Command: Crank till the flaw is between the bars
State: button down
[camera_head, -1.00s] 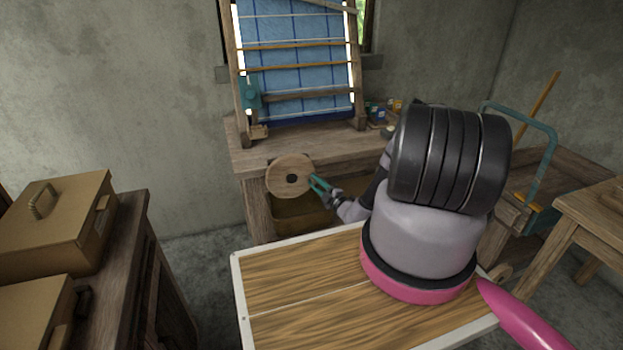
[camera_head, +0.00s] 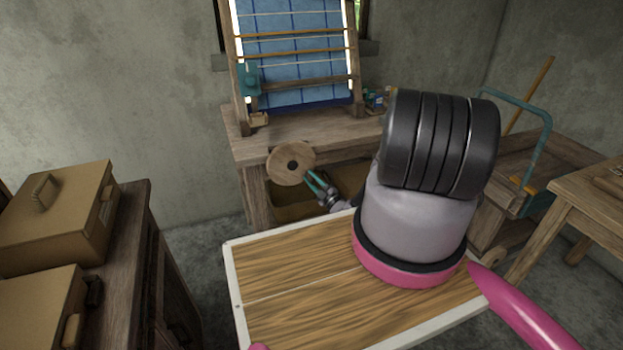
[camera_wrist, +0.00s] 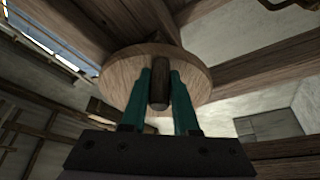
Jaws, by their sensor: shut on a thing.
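The wooden handloom (camera_head: 295,60) stands on the workbench at the back, with blue gridded cloth (camera_head: 283,99) behind several horizontal bars (camera_head: 290,34). I cannot make out a flaw in the cloth. My gripper (camera_head: 310,180) reaches the wheel's lower right side. In the wrist view, its two teal fingers are shut on the crank's wooden peg handle (camera_wrist: 159,86), in front of the wheel disc (camera_wrist: 118,72).
Small jars (camera_head: 376,98) stand on the bench (camera_head: 350,137) right of the loom. A cart with a teal handle (camera_head: 530,104) is at the right. Brown cases (camera_head: 50,220) sit on a cabinet at the left.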

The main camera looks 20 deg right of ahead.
jog(key=shift+a, duration=0.1)
jog(key=c, duration=0.7)
grip_release()
jog(key=v, duration=1)
jog(key=shift+s+f, duration=0.1)
jog(key=shift+s, duration=0.3)
